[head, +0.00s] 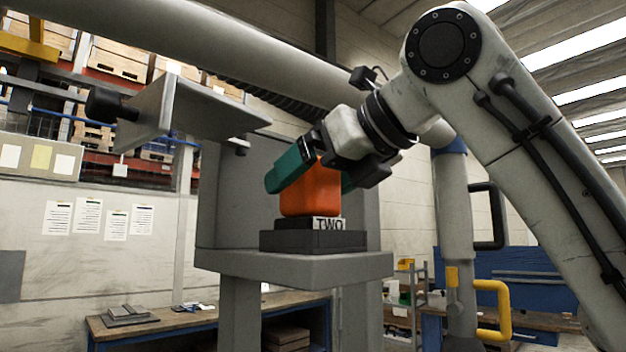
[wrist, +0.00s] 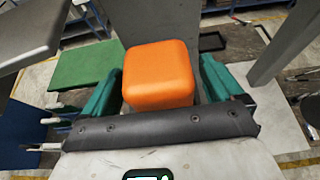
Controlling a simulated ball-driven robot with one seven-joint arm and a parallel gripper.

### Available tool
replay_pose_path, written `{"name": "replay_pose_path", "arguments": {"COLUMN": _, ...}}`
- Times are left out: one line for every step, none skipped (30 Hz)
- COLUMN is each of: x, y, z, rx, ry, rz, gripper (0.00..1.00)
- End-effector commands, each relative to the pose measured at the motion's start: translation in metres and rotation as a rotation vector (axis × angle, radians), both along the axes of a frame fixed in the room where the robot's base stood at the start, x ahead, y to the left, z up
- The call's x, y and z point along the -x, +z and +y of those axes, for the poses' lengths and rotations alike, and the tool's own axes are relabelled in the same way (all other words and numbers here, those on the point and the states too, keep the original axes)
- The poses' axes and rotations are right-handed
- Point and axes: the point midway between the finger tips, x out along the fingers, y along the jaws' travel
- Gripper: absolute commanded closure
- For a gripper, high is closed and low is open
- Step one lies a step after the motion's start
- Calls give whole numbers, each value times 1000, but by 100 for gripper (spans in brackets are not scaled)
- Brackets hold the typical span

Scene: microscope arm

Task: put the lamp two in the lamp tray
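The lamp two is an orange, rounded block (head: 311,192) on a black stepped base (head: 311,240) whose white label reads TWO. The base stands on a grey shelf (head: 290,266). In the wrist view the orange block (wrist: 158,75) is in the middle, between my teal fingers. My gripper (head: 308,182) reaches it from the upper right, one finger on each side; it also shows in the wrist view (wrist: 160,88). A narrow gap shows beside the right finger; contact at the left is unclear. The gripper looks open around the block. I cannot identify the lamp tray for certain.
A grey upright plate (head: 222,205) stands behind the shelf. A tilted grey plate with an arm (head: 165,105) overhangs at the upper left. A workbench (head: 190,322) with a small dark item (head: 127,314) is lower left. A green mat (wrist: 85,65) lies below.

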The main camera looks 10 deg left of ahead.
Motion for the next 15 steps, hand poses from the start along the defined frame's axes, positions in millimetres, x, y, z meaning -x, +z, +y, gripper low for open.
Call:
{"name": "replay_pose_path", "arguments": {"x": 0, "y": 0, "z": 0, "rx": 0, "ry": 0, "rz": 0, "gripper": 1}}
{"name": "replay_pose_path", "arguments": {"x": 0, "y": 0, "z": 0, "rx": 0, "ry": 0, "rz": 0, "gripper": 0}}
{"name": "replay_pose_path", "arguments": {"x": 0, "y": 0, "z": 0, "rx": 0, "ry": 0, "rz": 0, "gripper": 0}}
{"name": "replay_pose_path", "arguments": {"x": 0, "y": 0, "z": 0, "rx": 0, "ry": 0, "rz": 0, "gripper": 0}}
{"name": "replay_pose_path", "arguments": {"x": 0, "y": 0, "z": 0, "rx": 0, "ry": 0, "rz": 0, "gripper": 0}}
{"name": "replay_pose_path", "arguments": {"x": 0, "y": 0, "z": 0, "rx": 0, "ry": 0, "rz": 0, "gripper": 0}}
{"name": "replay_pose_path", "arguments": {"x": 0, "y": 0, "z": 0, "rx": 0, "ry": 0, "rz": 0, "gripper": 0}}
{"name": "replay_pose_path", "arguments": {"x": 0, "y": 1, "z": 0, "rx": 0, "ry": 0, "rz": 0, "gripper": 0}}
{"name": "replay_pose_path", "arguments": {"x": 0, "y": 2, "z": 0, "rx": 0, "ry": 0, "rz": 0, "gripper": 0}}
{"name": "replay_pose_path", "arguments": {"x": 0, "y": 3, "z": 0, "rx": 0, "ry": 0, "rz": 0, "gripper": 0}}
{"name": "replay_pose_path", "arguments": {"x": 1, "y": 3, "z": -2, "rx": -1, "ry": -1, "rz": -1, "gripper": 0}}
{"name": "replay_pose_path", "arguments": {"x": 3, "y": 4, "z": -5, "rx": -1, "ry": -1, "rz": -1, "gripper": 0}}
{"name": "replay_pose_path", "arguments": {"x": 5, "y": 5, "z": -7, "rx": -1, "ry": -2, "rz": -2, "gripper": 0}}
{"name": "replay_pose_path", "arguments": {"x": 7, "y": 7, "z": -10, "rx": -2, "ry": -2, "rz": -2, "gripper": 0}}
{"name": "replay_pose_path", "arguments": {"x": 11, "y": 9, "z": -15, "rx": -2, "ry": -1, "rz": -4, "gripper": 0}}
